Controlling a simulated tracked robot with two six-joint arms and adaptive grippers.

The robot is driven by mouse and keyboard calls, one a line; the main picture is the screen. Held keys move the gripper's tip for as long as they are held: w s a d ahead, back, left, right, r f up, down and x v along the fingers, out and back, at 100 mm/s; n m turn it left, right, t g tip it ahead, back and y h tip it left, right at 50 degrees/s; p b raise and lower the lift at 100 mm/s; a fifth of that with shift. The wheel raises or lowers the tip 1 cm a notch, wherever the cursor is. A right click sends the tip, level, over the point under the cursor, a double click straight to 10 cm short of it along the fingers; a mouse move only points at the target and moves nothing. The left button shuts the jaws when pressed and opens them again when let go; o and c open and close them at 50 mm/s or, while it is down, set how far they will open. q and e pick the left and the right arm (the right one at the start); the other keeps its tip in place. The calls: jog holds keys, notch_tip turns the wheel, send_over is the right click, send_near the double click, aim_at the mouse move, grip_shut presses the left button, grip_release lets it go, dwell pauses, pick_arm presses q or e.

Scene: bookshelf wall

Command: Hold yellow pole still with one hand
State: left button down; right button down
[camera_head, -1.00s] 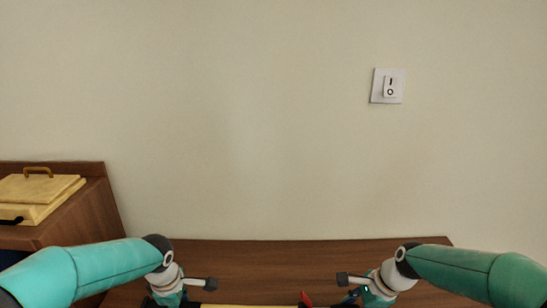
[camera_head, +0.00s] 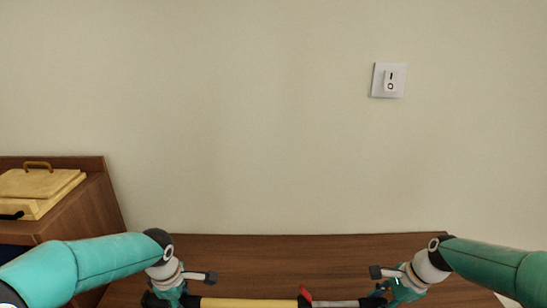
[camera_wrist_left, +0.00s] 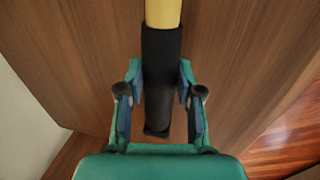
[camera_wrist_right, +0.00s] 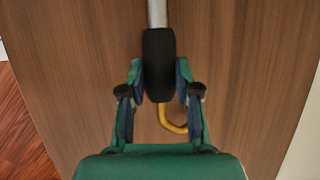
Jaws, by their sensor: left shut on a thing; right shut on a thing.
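The yellow pole (camera_head: 248,303) lies level across the bottom of the head view. It has a red clamp (camera_head: 305,294), a thin grey tube (camera_head: 335,303) on the right and a black grip at each end. My left gripper (camera_head: 172,298) is shut on the left black grip (camera_wrist_left: 160,50), with the yellow tube (camera_wrist_left: 163,12) beyond it in the left wrist view. My right gripper (camera_head: 388,293) is shut on the right black grip (camera_wrist_right: 158,48), with the grey tube (camera_wrist_right: 157,12) beyond it in the right wrist view. A yellow hook (camera_wrist_right: 172,126) curves from this grip.
A wooden cabinet (camera_head: 85,215) with a yellow lidded box (camera_head: 42,186) stands at the left. A white switch (camera_head: 388,80) is on the wall at the upper right.

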aim_at(405, 306)
jog(key=shift+s+d+f, duration=0.1)
jog(key=shift+d, duration=4.5)
jog(key=c, duration=0.7)
grip_release()
jog(key=shift+a, duration=0.1)
jog(key=shift+o, duration=0.2)
jog(key=v, duration=1.2)
